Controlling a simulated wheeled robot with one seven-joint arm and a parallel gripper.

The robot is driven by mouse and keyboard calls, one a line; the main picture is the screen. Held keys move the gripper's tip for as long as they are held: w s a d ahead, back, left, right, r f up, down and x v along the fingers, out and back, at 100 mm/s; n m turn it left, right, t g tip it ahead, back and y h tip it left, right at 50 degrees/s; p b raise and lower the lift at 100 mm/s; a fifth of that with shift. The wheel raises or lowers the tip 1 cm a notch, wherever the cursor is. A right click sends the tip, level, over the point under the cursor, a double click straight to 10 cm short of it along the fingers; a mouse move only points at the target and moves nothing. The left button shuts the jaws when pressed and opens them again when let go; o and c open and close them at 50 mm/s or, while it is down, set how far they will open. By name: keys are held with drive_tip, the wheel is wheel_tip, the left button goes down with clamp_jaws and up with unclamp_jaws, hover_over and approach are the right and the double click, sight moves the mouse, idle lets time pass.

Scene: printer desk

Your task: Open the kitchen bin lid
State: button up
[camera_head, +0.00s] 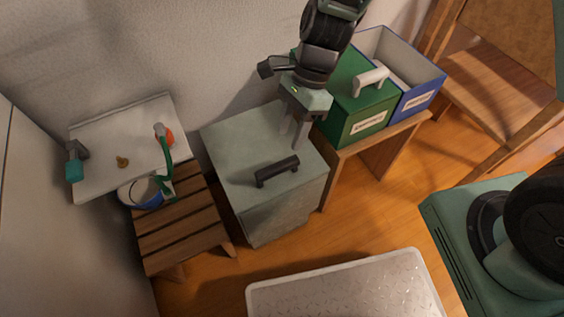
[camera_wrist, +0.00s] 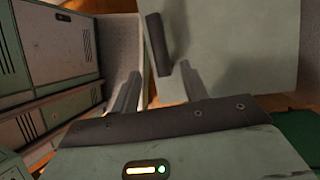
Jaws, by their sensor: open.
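The kitchen bin (camera_head: 286,212) is a pale grey-green box standing on the floor between a slatted stool and a low wooden bench. Its flat lid (camera_head: 236,143) is closed and carries a black bar handle (camera_head: 277,171) close to the front edge. In the wrist view the lid (camera_wrist: 232,45) fills the upper right, and the handle (camera_wrist: 158,45) shows beyond the gap between my fingers. My gripper (camera_head: 291,142) is open and empty, pointing down over the right part of the lid, behind and right of the handle. It appears apart from the handle.
A green box (camera_head: 345,118) with a white handle and a blue open box (camera_head: 420,98) stand on the bench, close right of my gripper. A pale tray-like surface (camera_head: 345,285) is in front.

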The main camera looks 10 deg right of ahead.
sight(281, 163)
drive_tip(key=b+x, duration=0.2)
drive_tip(key=x, duration=0.6)
drive_tip(key=shift+b, duration=0.3)
clamp_jaws()
